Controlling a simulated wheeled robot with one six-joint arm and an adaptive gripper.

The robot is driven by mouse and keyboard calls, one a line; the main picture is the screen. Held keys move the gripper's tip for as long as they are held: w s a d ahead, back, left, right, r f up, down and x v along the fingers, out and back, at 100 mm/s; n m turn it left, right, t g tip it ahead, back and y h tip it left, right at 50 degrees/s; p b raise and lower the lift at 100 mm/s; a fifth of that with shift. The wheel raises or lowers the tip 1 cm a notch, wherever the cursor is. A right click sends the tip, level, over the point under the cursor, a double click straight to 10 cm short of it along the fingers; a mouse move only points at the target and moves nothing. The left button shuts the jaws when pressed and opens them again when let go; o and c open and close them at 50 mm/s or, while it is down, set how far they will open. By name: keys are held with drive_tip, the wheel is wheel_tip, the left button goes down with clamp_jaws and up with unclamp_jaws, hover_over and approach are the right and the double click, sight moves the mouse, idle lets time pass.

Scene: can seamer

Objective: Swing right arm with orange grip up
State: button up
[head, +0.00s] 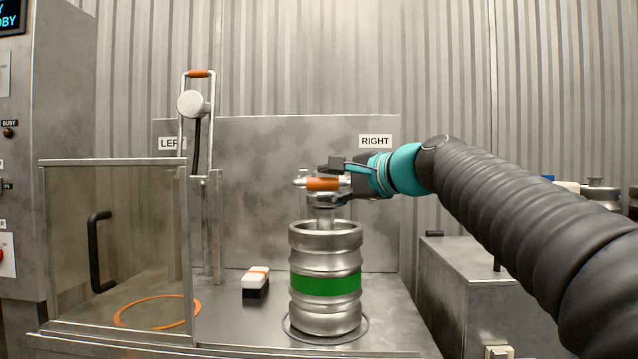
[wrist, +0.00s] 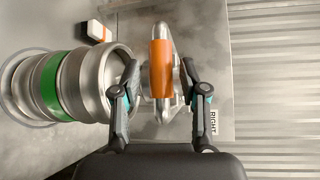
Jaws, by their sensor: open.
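The right arm's orange grip (head: 323,184) is at the right station, low over the steel keg (head: 325,240) with the green band. My gripper (head: 335,181) reaches in from the right, its fingers above and below the grip. In the wrist view the orange grip (wrist: 161,66) sits between the open fingertips of my gripper (wrist: 161,72), with a gap showing on both sides. The metal head under the grip is at the keg's top; whether it touches is partly hidden. The left arm with its own orange grip (head: 198,73) stands raised at the left station.
A RIGHT label (head: 375,141) is on the back panel. A clear guard with a black handle (head: 100,252) stands at the left. A small white and black block (head: 256,283) lies left of the keg. A metal cabinet (head: 470,290) stands at the right below my arm.

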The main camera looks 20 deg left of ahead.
drive_tip(key=shift+x, duration=1.2)
clamp_jaws()
